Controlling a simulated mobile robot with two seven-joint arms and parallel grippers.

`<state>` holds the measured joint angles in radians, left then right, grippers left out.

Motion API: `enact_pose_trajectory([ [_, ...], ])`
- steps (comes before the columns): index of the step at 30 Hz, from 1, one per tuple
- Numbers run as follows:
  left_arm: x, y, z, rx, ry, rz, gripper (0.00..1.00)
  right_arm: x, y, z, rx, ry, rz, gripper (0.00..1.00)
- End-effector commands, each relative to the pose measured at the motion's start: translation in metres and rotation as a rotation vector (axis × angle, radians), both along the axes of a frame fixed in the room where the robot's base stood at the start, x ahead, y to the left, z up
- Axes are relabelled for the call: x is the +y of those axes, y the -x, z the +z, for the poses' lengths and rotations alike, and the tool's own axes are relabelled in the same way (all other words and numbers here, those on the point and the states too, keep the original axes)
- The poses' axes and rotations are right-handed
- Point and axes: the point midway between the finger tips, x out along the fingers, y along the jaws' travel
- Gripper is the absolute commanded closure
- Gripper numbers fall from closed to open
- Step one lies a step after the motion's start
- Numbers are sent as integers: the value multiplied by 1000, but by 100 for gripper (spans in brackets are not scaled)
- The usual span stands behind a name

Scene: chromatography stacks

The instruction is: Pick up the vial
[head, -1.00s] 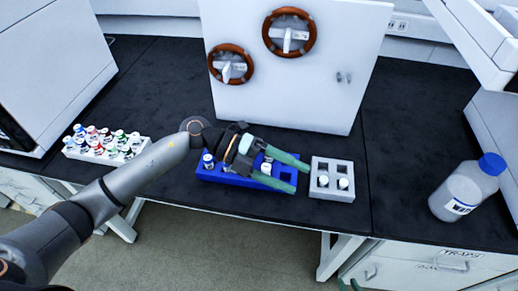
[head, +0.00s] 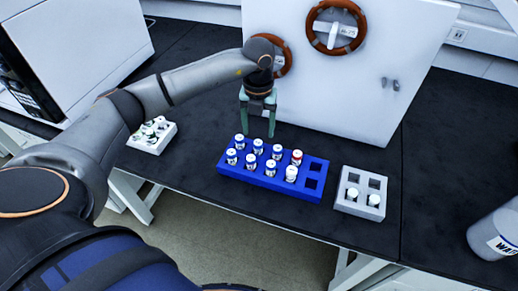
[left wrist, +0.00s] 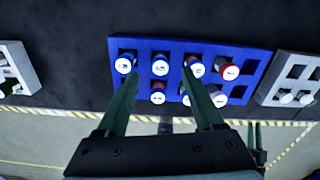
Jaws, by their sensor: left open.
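Several small vials with white labels and mostly white caps stand in a blue rack (head: 228,172); one vial in its back row (head: 296,157) has a red cap. The rack's right-hand column of slots is empty. My left gripper (head: 257,131) has green fingers. They are open, empty and point down at the far side of the rack, apart from the vials. In the left wrist view the open fingers (left wrist: 160,76) reach toward the blue rack (left wrist: 255,55), with vials such as one white-capped vial (left wrist: 160,67) between and beyond the tips.
A grey rack (head: 345,205) with two vials stands right of the blue one. A white cabinet with handwheels (head: 360,90) rises close behind. A bottle (head: 495,235) stands far right.

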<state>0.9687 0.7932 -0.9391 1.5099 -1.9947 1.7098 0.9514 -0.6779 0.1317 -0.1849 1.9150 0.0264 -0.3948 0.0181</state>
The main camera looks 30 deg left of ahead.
Motion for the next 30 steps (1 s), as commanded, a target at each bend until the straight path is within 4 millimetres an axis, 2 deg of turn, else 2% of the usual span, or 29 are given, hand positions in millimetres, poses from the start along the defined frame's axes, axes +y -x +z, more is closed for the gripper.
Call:
enact_pose_trajectory([
  [5,0,1,-13,1,0,-2,31,0,0,1,0,0,0,70],
  [12,-2,5,-48,2,2,-3,31,0,0,4,0,0,-1,70],
  [15,-2,5,-58,1,2,-2,31,0,0,4,0,0,-1,70],
  [23,-2,4,-61,-2,1,-3,31,0,0,4,1,0,-1,70],
  [30,-2,4,-60,-2,1,-3,56,0,1,4,1,0,-1,70],
])
